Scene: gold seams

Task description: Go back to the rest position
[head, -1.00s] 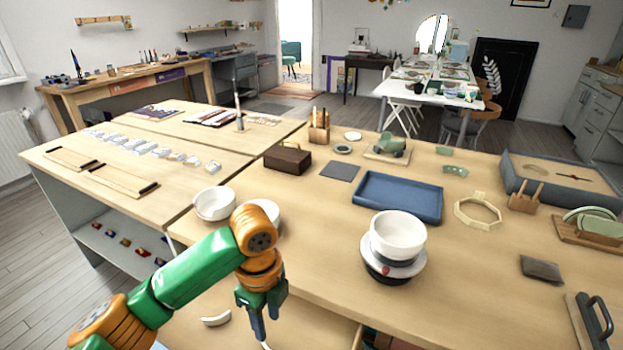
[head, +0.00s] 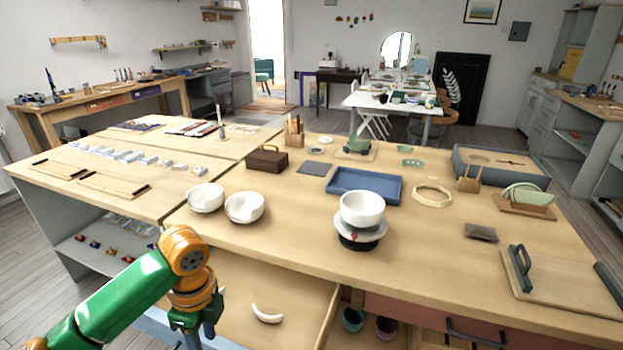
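My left gripper (head: 199,335) hangs fingers down at the lower left, over the near edge of the open drawer (head: 240,327). Its two fingers look a little apart, with nothing seen between them; the tips are near the bottom edge of the picture. A white curved shard (head: 267,314) lies in the drawer, to the right of the gripper and apart from it. Another white piece shows partly behind the gripper. My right gripper is out of the picture.
On the worktop (head: 300,235) stand two white bowls (head: 245,208), a white bowl on a dark stand (head: 362,208), a blue tray (head: 365,187) and a wooden octagonal ring (head: 432,195). A board with a dark handle (head: 520,268) lies at the right.

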